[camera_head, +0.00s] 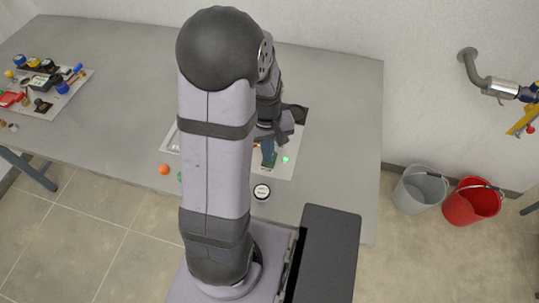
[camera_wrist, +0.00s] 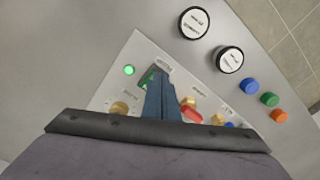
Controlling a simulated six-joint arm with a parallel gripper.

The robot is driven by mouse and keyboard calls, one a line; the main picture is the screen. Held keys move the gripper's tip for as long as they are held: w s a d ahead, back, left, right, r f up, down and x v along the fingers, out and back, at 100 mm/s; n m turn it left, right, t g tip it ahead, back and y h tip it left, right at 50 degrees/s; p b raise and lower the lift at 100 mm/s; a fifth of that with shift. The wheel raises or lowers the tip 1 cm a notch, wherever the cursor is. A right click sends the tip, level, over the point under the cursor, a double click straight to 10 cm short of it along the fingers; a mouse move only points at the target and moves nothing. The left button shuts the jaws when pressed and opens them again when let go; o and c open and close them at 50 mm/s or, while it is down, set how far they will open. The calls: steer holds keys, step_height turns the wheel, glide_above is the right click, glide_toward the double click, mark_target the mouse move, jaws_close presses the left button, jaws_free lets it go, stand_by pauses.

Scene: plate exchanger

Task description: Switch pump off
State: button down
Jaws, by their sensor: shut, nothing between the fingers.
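A white control panel (camera_wrist: 118,98) lies on the grey table, partly hidden by my gripper. A lit green lamp (camera_wrist: 129,70) is on it, and it also shows in the head view (camera_head: 285,159). A dark green switch (camera_wrist: 149,76) sits beside the lamp, under a small label too blurred to read. My gripper (camera_wrist: 160,92) is shut and empty, its fingertips over or against this switch; contact cannot be told. In the head view my gripper (camera_head: 268,158) is over the panel, left of the green lamp, and my arm hides much of the panel.
Brass knobs (camera_wrist: 120,108) and a red handle (camera_wrist: 191,114) are on the panel. Two round white-topped black items (camera_wrist: 194,22) and blue, green and orange caps (camera_wrist: 279,116) stand nearby. A second panel (camera_head: 45,95) is at far left; buckets (camera_head: 420,190) stand on the floor.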

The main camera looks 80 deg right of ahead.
mark_target(267, 166)
steer(key=shift+f+b, duration=0.6)
steer(key=shift+f, duration=0.25)
stand_by(0.8)
steer(key=shift+r, duration=0.1)
step_height(267, 166, up, 7)
steer(key=p, duration=0.6)
steer(key=shift+p, duration=0.4)
stand_by(0.4)
steer(key=a+m, duration=0.1)
steer(key=a, duration=0.2)
steer(key=a+m+y, duration=0.1)
steer(key=a, duration=0.2)
steer(key=w+a+m+y, duration=0.1)
steer(key=a+m, duration=0.1)
steer(key=a, duration=0.1)
steer(key=shift+a+f, duration=0.15)
steer(key=shift+f, duration=0.05)
steer(key=w+a+r+n+h, duration=0.1)
steer(key=w+a+r+n, duration=0.2)
steer(key=w+a+n, duration=0.5)
steer(key=w+a+r+n+h, duration=0.1)
steer(key=w+a+r+n, duration=0.2)
steer(key=w+a+n, duration=0.5)
steer(key=w+a, duration=0.3)
steer(key=a, duration=0.5)
steer(key=shift+w+r, duration=0.2)
steer(key=shift+w, duration=0.05)
